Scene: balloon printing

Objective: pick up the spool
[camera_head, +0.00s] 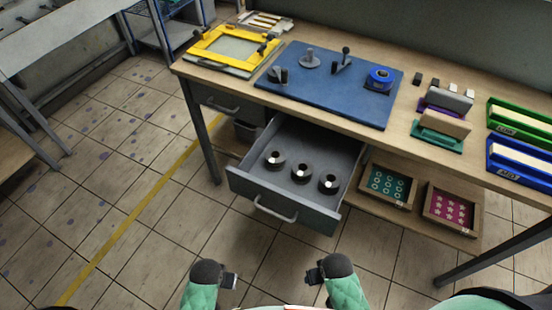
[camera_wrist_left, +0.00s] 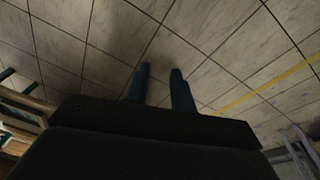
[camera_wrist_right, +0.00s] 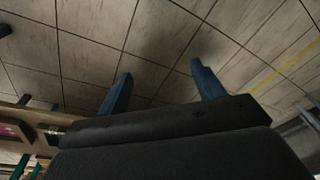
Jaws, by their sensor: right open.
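Three dark spools with pale centres stand in a row in the open grey drawer: a left one (camera_head: 275,160), a middle one (camera_head: 301,173) and a right one (camera_head: 328,183).
The drawer (camera_head: 285,205) juts out below the wooden bench (camera_head: 465,165). A blue board (camera_head: 330,105) with grey fixtures and a yellow frame (camera_head: 232,47) lie on top. Two trays, teal (camera_head: 367,194) and magenta (camera_head: 428,215), sit on the lower shelf. Floor before the drawer is clear.

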